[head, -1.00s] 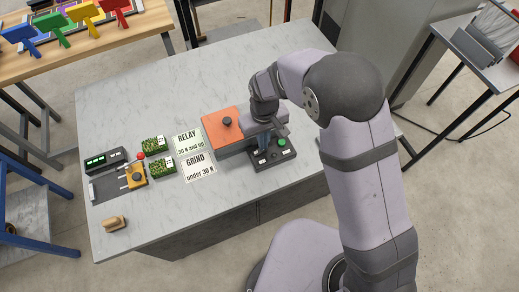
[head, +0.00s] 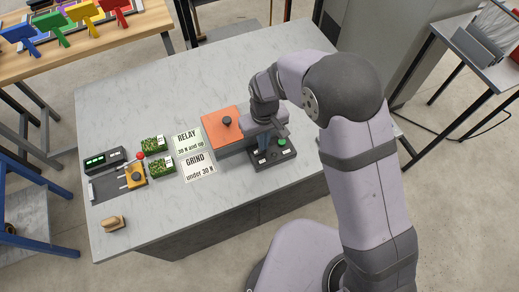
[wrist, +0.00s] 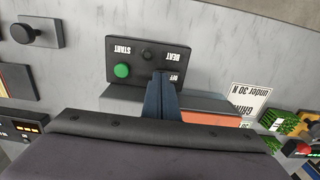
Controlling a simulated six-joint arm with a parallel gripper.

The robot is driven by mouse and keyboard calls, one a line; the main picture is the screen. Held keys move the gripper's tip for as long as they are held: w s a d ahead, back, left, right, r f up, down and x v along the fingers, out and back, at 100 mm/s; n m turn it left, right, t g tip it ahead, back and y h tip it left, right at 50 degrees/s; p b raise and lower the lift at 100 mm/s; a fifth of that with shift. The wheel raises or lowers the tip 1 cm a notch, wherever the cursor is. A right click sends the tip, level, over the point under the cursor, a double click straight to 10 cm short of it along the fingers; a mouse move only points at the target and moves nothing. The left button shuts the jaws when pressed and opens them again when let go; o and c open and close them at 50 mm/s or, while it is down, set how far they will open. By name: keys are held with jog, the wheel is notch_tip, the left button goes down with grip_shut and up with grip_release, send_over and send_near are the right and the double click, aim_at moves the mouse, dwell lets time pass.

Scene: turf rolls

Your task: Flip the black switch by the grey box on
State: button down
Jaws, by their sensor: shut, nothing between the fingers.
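A dark control panel (head: 272,153) stands at the front of the grey box (head: 237,149) with the orange top. It carries a green START button (wrist: 121,71) and a small dark round part (wrist: 147,54) near the BEAT label. My gripper (head: 261,146) is shut and empty, its blue fingers pointing down at the panel's left part. In the wrist view the fingertips (wrist: 162,73) are over the panel beside the OFF label (wrist: 173,78). The black switch is not clearly visible; the fingers may cover it. I cannot tell whether they touch it.
Green blocks (head: 162,166), a yellow fixture (head: 136,176) and a wooden piece (head: 113,223) are further left. The back of the table is clear.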

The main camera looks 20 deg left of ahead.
jog(key=shift+f, duration=0.5)
jog(key=shift+r, duration=0.1)
notch_tip(320, 180, up, 7)
jog(key=p, duration=0.5)
dwell(0.6)
dwell(0.4)
jog(key=s+d+m+g+h, duration=0.1)
jog(key=s+d+g+h, duration=0.15)
jog(key=s+d, duration=1.1)
jog(key=w+d+r+m+t+y, duration=0.1)
jog(key=d+r+m, duration=0.3)
jog(key=d, duration=0.4)
jog(key=w+d+r+m+t+y, duration=0.1)
jog(key=w+d+r+m, duration=0.2)
jog(key=d, duration=0.6)
notch_tip(320, 180, up, 2)
jog(key=shift+w+r+m+b, duration=0.1)
jog(key=shift+w+m+b, duration=0.1)
jog(key=shift+m+b, duration=0.25)
